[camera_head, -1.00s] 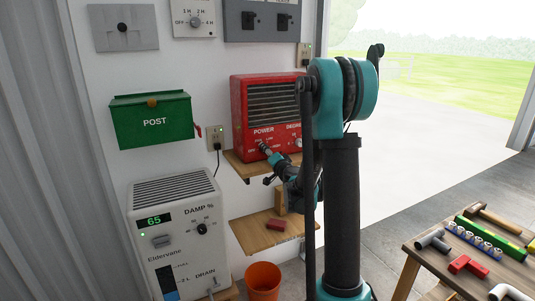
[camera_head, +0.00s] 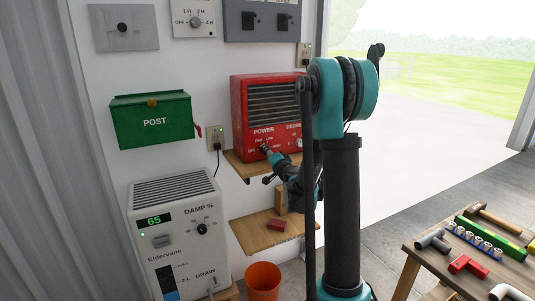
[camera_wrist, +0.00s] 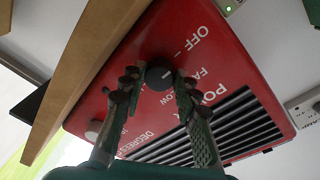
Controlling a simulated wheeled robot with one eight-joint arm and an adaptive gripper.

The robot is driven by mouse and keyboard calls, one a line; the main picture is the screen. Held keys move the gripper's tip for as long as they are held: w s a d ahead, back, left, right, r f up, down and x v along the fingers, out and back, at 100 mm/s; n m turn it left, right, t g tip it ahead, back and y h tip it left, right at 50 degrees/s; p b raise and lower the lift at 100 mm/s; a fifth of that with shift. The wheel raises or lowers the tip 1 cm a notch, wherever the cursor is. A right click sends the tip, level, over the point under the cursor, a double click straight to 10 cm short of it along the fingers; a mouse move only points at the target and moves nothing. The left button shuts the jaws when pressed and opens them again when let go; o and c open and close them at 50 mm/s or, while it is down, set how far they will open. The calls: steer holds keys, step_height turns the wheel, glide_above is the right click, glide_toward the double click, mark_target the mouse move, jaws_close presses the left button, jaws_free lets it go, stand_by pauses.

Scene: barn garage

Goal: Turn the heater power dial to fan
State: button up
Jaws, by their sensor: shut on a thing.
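The red heater (camera_head: 266,115) stands on a wooden shelf against the white wall. Its dark power dial (camera_wrist: 159,77) is on the front panel, with OFF, FAN and LOW lettering around it, partly hidden. A light mark shows on the dial; which label it points to I cannot tell for sure. My gripper (camera_wrist: 157,79) is shut on the dial, one finger on each side. In the head view my gripper (camera_head: 267,151) reaches the panel just under the POWER label, and its fingers hide most of the dial there.
The heater's pale degrees dial (camera_head: 299,143) is right of my gripper. The wooden shelf (camera_head: 240,166) lies just below. A socket (camera_head: 214,138) with a plug and a green post box (camera_head: 152,120) are left. A dehumidifier (camera_head: 178,235) stands lower left, an orange bucket (camera_head: 263,279) below.

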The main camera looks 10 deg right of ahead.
steer(key=m, duration=0.5)
steer(key=shift+r+g, duration=0.1)
steer(key=shift+g, duration=0.2)
steer(key=m, duration=0.5)
steer(key=shift+r+m+g, duration=0.1)
steer(key=shift+m+g, duration=0.2)
steer(key=shift+d, duration=0.1)
steer(key=o, duration=1.2)
steer(key=shift+c, duration=0.2)
steer(key=shift+s, duration=0.1)
steer(key=v, duration=1.2)
